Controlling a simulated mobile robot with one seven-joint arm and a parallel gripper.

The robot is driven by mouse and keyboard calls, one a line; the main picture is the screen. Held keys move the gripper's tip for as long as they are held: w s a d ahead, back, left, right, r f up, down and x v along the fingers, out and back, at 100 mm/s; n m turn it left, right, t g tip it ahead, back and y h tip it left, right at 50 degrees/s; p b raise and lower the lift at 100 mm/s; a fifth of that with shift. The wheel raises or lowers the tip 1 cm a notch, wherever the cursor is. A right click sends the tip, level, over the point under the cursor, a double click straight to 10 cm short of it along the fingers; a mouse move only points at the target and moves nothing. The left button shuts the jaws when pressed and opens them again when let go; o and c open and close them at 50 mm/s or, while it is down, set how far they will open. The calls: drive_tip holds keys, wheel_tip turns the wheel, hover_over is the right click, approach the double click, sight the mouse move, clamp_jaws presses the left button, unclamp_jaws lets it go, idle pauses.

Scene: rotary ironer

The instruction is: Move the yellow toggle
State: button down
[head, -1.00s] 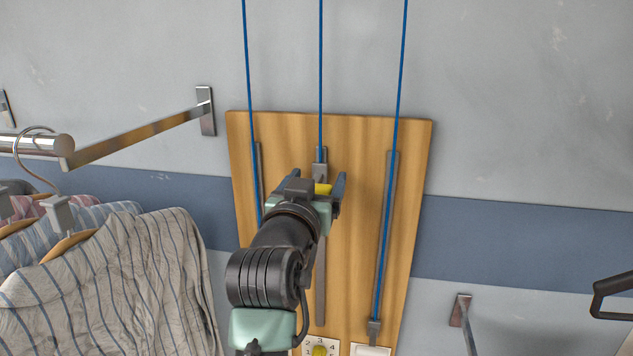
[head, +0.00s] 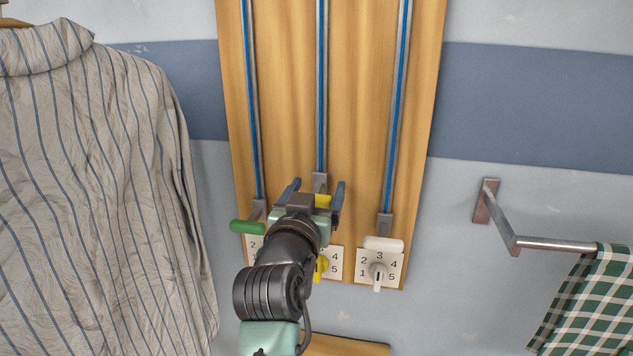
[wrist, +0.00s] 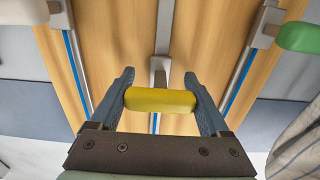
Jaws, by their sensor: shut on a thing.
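My gripper (head: 316,188) is shut on the yellow toggle (head: 323,201), a rounded bar on the middle slider of a wooden panel. In the wrist view the yellow toggle (wrist: 160,100) lies crosswise between the two fingers of my gripper (wrist: 159,76), its ends at their inner faces. The slider's grey block (head: 320,182) is low on the middle track, just above a number plate (head: 336,262) with a yellow knob (head: 321,267). My arm hides part of that plate and of the toggle.
A green handle (head: 248,227) is at left and a white handle (head: 383,244) at right, both low on their tracks. Below the white one is a dial (head: 378,270). A striped shirt (head: 95,190) hangs left; a rail (head: 555,244) with a checked cloth (head: 590,300) is right.

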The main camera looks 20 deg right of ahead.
wheel_tip(320, 180, down, 8)
drive_tip(key=b, duration=0.4)
drive_tip(key=shift+r, duration=0.25)
drive_tip(key=shift+d+f, duration=0.1)
drive_tip(key=shift+f, duration=0.05)
unclamp_jaws()
drive_tip(key=shift+r, duration=0.25)
drive_tip(key=shift+s, duration=0.1)
drive_tip(key=b+v, duration=0.2)
drive_tip(key=v, duration=1.1)
